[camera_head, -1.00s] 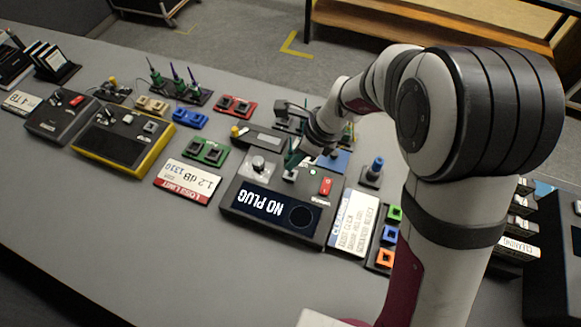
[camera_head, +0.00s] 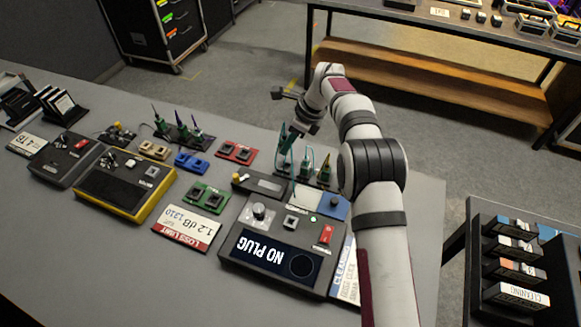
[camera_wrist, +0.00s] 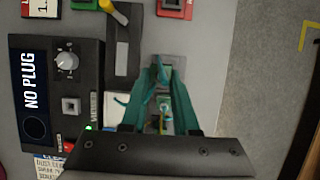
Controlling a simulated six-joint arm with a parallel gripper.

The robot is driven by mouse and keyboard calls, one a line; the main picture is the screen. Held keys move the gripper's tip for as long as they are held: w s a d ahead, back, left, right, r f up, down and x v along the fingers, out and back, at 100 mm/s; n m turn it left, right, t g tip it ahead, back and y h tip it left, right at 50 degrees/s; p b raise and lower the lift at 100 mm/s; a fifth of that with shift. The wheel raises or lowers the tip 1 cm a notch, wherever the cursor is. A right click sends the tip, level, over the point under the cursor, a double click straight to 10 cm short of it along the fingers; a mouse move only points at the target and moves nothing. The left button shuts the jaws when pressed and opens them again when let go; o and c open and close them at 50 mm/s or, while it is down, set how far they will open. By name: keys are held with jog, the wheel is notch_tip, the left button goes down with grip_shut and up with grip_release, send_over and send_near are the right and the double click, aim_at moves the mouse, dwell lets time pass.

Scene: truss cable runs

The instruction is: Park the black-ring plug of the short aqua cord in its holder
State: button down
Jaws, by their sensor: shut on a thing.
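My gripper (camera_head: 285,150) has teal fingers pointing down, at the left end of a dark rack (camera_head: 318,184) behind the tester. In the wrist view its fingertips (camera_wrist: 160,72) come together over a grey block (camera_wrist: 180,66). The gripper is shut on a small plug that the fingers mostly hide. Slim upright plugs (camera_head: 306,168) stand in the rack to the right of my gripper.
The tester (camera_head: 270,272) in front reads NO PLUG; its square port (camera_head: 291,221) looks empty. A grey device with a yellow knob (camera_head: 262,184) lies left of the rack. Green (camera_head: 206,197) and red (camera_head: 237,152) socket blocks are farther left. Table behind the rack is narrow.

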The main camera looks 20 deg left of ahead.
jog(key=shift+w+a+f, duration=0.15)
jog(key=shift+w, duration=0.4)
jog(key=shift+f, duration=2.85)
jog(key=shift+f, duration=0.75)
jog(key=c, duration=0.6)
grip_release()
jog(key=shift+r, duration=2.45)
jog(key=shift+r, duration=2.05)
